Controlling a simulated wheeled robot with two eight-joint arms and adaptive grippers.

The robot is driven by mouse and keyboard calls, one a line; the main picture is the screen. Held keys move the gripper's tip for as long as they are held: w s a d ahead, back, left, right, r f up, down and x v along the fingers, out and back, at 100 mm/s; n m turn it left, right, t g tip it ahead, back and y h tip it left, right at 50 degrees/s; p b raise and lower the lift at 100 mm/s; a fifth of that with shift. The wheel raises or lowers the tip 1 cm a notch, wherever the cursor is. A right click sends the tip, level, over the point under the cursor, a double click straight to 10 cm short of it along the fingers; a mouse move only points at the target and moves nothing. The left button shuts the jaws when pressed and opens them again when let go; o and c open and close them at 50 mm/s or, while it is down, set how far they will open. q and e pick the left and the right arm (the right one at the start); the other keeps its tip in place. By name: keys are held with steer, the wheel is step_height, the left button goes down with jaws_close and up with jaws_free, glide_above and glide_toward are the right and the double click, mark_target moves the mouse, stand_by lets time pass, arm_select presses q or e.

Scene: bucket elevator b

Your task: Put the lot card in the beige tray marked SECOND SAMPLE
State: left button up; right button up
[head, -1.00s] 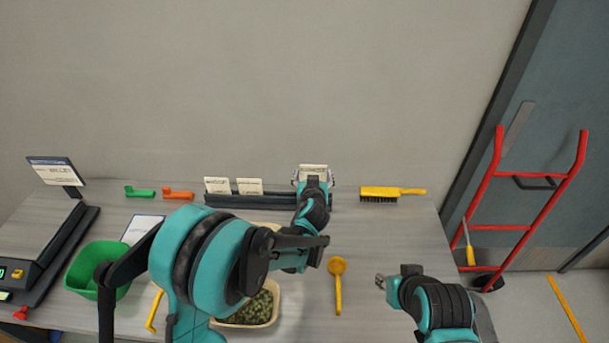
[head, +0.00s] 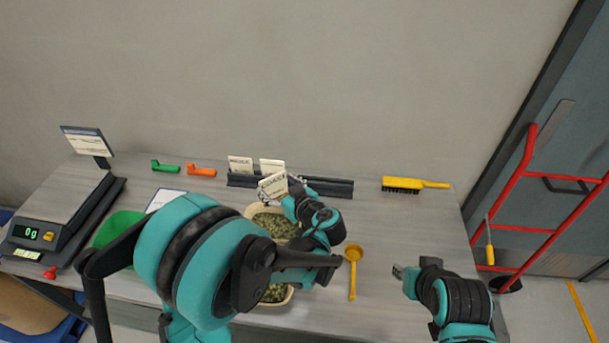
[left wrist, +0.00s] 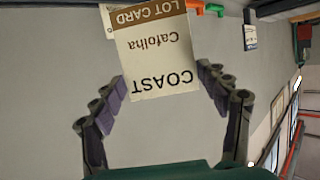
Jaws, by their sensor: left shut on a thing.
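The lot card (head: 273,185) is a small white card held up in my left gripper (head: 286,190), over the far beige tray (head: 249,211). In the left wrist view the card (left wrist: 155,55) shows upside down between the fingers, with a brown LOT CARD band and the words Cafolha and COAST. The far tray holds green beans, and my left arm partly covers it. A near beige tray (head: 290,297), also with green beans, is mostly hidden behind that arm. I see no SECOND SAMPLE marking. My right gripper (head: 398,272) is empty over the table's right side; its finger opening is unclear.
A dark card rack (head: 325,186) with two white cards stands at the back. The table's right part is mostly clear.

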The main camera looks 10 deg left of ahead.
arm_select(q)
steer(key=shift+s+a+r+n+g+y, duration=0.15)
steer(key=shift+s+a+n+g+y, duration=0.2)
steer(key=shift+s+a, duration=0.35)
step_height(320, 180, down, 11)
steer(key=b, duration=0.8)
steer(key=shift+d+r, duration=0.1)
steer(key=o, duration=1)
